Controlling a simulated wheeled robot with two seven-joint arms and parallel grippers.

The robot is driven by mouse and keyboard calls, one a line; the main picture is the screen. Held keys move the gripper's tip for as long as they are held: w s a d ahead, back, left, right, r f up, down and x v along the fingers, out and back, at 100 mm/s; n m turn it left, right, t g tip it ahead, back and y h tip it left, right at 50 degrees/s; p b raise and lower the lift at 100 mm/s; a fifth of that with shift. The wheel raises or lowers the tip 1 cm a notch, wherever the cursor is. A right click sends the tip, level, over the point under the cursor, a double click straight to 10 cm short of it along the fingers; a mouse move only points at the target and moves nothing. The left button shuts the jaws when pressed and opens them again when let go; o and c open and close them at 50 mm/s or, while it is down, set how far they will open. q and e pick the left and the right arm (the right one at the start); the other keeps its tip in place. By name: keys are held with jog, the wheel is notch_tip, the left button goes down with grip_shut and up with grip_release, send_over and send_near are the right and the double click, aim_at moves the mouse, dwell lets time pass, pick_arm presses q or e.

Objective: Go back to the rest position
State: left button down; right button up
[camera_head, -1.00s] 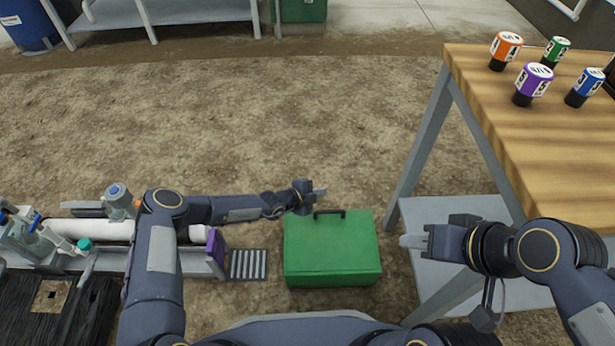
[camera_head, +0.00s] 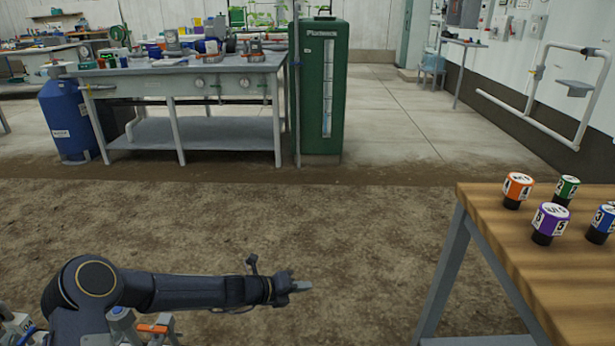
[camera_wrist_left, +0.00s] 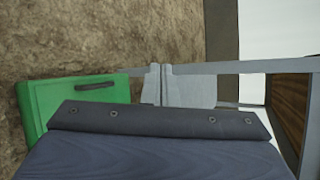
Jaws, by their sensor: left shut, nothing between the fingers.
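My left gripper (camera_head: 300,286) reaches in from the lower left of the head view, over the bare dirt floor, left of the wooden table. Its fingers are together with nothing between them. The fingers also show in the left wrist view (camera_wrist_left: 160,84). My right gripper is out of sight in both current views. The green box (camera_wrist_left: 85,97) with a dark handle is at the left of the left wrist view, apart from the fingers; it is out of sight in the head view.
The wooden table (camera_head: 530,260) at right carries orange (camera_head: 517,188), green (camera_head: 566,188), purple (camera_head: 550,222) and blue (camera_head: 602,222) capped pieces. A grey workbench (camera_head: 180,85), a blue tank (camera_head: 68,120) and a green cabinet (camera_head: 321,85) stand behind. Open dirt lies between.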

pick_arm(q)
jog(key=s+a+r+m+g+y, duration=0.1)
jog(key=s+a+r+m, duration=0.3)
jog(key=s+r+m, duration=0.45)
jog(key=s+a+r+m+y, duration=0.1)
jog(key=s+a+r+m, duration=0.4)
jog(key=r+m, duration=0.5)
jog(key=s+a+m+y, duration=0.3)
jog(key=s+a+m, duration=0.2)
jog(key=s+m, duration=0.5)
jog(key=s+a+m+y, duration=0.2)
jog(key=s+a+m, duration=0.4)
jog(key=s, duration=0.8)
notch_tip(320, 180, up, 34)
jog(key=d+m+p, duration=0.1)
jog(key=p, duration=3.3)
jog(key=shift+p, duration=0.35)
jog(key=shift+f, duration=0.1)
